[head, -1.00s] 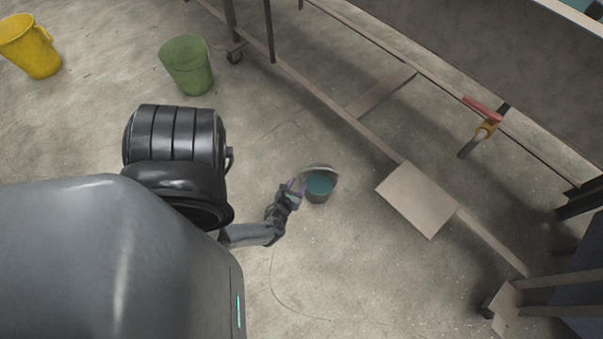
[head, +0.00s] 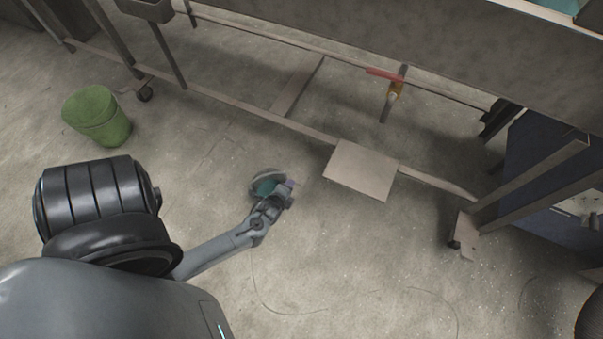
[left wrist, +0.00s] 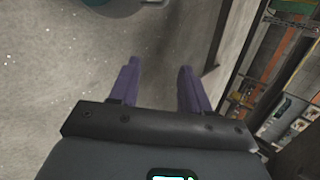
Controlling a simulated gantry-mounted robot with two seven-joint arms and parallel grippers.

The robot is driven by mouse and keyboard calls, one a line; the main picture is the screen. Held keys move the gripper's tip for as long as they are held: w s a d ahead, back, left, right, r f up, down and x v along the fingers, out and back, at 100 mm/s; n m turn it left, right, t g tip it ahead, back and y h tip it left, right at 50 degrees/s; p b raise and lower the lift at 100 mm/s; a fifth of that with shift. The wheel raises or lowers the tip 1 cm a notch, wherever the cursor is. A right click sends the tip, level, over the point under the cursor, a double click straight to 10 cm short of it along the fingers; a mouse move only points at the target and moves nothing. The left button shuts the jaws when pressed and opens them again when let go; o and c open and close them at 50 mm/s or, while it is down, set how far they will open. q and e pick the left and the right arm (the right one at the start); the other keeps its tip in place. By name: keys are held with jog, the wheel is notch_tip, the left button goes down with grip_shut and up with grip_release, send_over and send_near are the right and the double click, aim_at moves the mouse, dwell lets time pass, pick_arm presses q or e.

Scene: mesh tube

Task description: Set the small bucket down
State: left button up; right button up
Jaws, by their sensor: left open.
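The small bucket (head: 262,185) is dark with a teal inside and a thin handle. It appears to stand on the concrete floor, partly hidden behind my left gripper in the head view. My left gripper (head: 288,187) is at the bucket's right side in that view. In the left wrist view, the purple fingers of my left gripper (left wrist: 160,68) are apart with only floor between them. A teal-green rim, likely the bucket (left wrist: 95,2), shows at the top edge there, beyond the fingers. My right gripper is not in view.
A red-handled tool (head: 393,92) is at the frame. Floor in front is mostly clear.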

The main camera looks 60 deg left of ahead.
pick_arm(q)
jog(key=w+d+r+n+g+h, duration=0.15)
jog(key=d+r+n+h, duration=0.35)
jog(key=d+r, duration=0.7)
jog(key=s+d+r+n+g, duration=0.1)
jog(key=s+d+r+n, duration=0.1)
jog(key=r, duration=0.3)
jog(key=s+d+r+n+g+h, duration=0.1)
jog(key=s+d+r+n, duration=0.2)
jog(key=s+d+r, duration=0.1)
notch_tip(320, 180, up, 2)
jog(key=shift+d, duration=0.5)
